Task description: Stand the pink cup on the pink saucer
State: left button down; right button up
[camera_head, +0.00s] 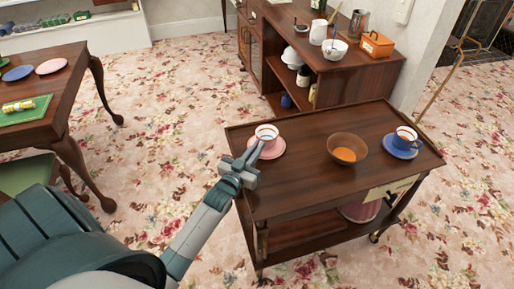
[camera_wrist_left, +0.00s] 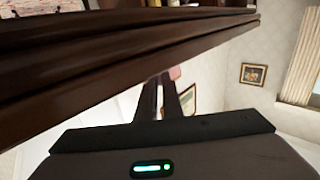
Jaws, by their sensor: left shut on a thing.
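My left gripper (camera_head: 254,153) reaches in from the near left and is shut on the cup's near side, partly covering cup and saucer. In the left wrist view the fingers (camera_wrist_left: 165,95) are close together, with a small pink patch (camera_wrist_left: 175,73) at their tips. My right gripper is not in view.
A table (camera_head: 60,90) is at the left. Trolley top between pink saucer and bowl is clear.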

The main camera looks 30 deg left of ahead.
pick_arm(q)
jog(key=shift+f, duration=0.1)
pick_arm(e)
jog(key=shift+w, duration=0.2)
pick_arm(q)
jog(key=c, duration=1.9)
grip_release()
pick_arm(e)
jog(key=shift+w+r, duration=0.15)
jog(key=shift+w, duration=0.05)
